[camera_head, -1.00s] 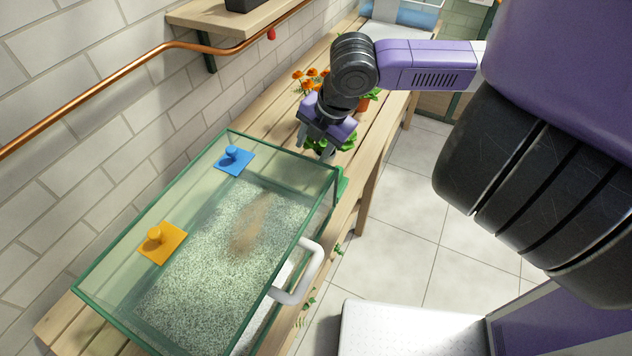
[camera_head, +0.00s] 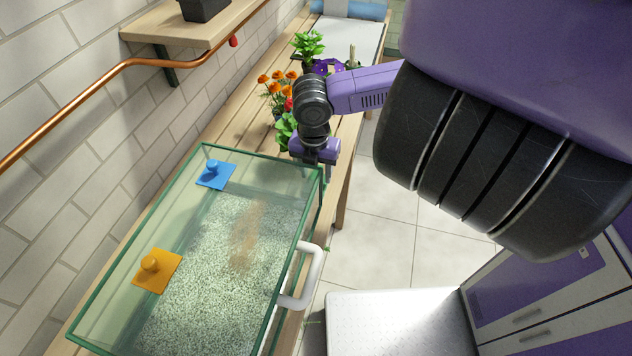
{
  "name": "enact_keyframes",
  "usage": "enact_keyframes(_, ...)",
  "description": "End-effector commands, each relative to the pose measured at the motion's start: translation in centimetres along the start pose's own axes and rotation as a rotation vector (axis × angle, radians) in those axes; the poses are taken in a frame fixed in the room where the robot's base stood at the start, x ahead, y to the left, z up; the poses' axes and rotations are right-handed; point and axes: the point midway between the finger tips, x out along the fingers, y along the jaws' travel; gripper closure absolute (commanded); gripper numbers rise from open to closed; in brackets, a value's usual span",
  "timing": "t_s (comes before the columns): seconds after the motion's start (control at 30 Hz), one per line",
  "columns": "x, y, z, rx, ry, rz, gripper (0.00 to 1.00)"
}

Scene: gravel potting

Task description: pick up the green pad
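The glass tank (camera_head: 120,252) has a green-edged rim and speckled pale gravel inside. My gripper (camera_head: 325,174) is at the tank's far right corner, pointing down. Its fingers are small and partly hidden by its own body, so I cannot tell whether they are open or shut. I cannot make out the green pad now; the spot where a green piece showed earlier, outside that corner, is behind or beside my gripper. A blue pad with a knob (camera_head: 215,174) and an orange pad with a knob (camera_head: 157,270) are on the tank's left side.
Potted orange flowers (camera_head: 277,88) and leafy plants (camera_head: 308,44) stand behind my gripper on the wooden bench (camera_head: 228,116). A white handle (camera_head: 312,275) sticks out from the tank's right side. A copper pipe (camera_head: 100,82) runs along the brick wall.

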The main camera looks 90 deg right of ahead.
Motion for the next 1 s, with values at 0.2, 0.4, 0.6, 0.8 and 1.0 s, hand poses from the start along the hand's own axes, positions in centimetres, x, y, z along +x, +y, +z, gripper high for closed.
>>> enact_keyframes(0.2,0.39,0.00,0.05,0.000,-0.001,0.000,0.53)
enact_keyframes(0.4,0.37,0.02,0.04,0.000,-0.001,0.001,0.78)
enact_keyframes(0.6,0.36,0.02,0.03,0.000,-0.001,0.001,1.00)
enact_keyframes(0.8,0.33,0.02,0.04,0.000,-0.001,0.001,1.00)
enact_keyframes(1.0,-0.33,0.05,0.14,0.000,-0.002,0.002,1.00)
